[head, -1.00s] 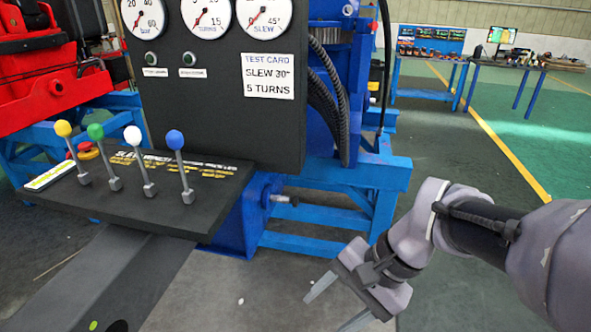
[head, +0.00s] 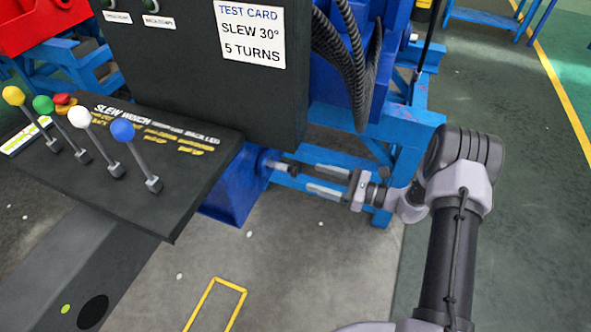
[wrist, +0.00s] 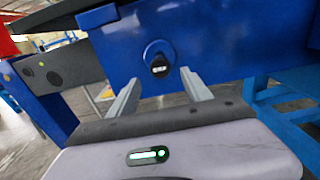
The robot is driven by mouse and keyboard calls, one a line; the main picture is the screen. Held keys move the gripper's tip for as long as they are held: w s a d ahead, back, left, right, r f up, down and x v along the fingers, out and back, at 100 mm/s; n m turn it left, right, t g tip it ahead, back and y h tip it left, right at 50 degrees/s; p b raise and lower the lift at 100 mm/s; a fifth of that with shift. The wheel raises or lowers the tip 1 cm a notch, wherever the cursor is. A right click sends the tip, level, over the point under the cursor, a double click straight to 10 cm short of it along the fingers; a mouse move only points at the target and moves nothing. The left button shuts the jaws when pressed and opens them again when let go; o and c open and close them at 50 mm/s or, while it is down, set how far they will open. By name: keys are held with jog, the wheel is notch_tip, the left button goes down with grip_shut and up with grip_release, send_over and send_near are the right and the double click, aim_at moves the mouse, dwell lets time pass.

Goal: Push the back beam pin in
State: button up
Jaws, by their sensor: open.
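The back beam pin (head: 280,165) sticks out sideways from the blue stand's beam (head: 233,185), to the right of and behind the lever panel. In the wrist view the pin (wrist: 159,66) shows end-on, a dark tip in a round blue collar. My gripper (head: 310,177) is open and empty, pointing left toward the pin. In the wrist view my gripper (wrist: 160,76) has its two fingers on either side of the line to the pin, with the pin slightly above the fingertips. I see no contact.
The black lever panel (head: 185,195) with several coloured knobs overhangs at left. Black hoses (head: 345,60) hang above the pin. Blue frame bars (head: 385,150) stand behind my gripper. The floor (head: 300,260) in front is clear, with a yellow marked outline (head: 228,287).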

aim_at(295, 171)
jog(key=x, duration=0.7)
jog(key=shift+w+a+b, duration=0.15)
jog(key=shift+a+b, duration=0.15)
grip_shut()
dwell(0.9)
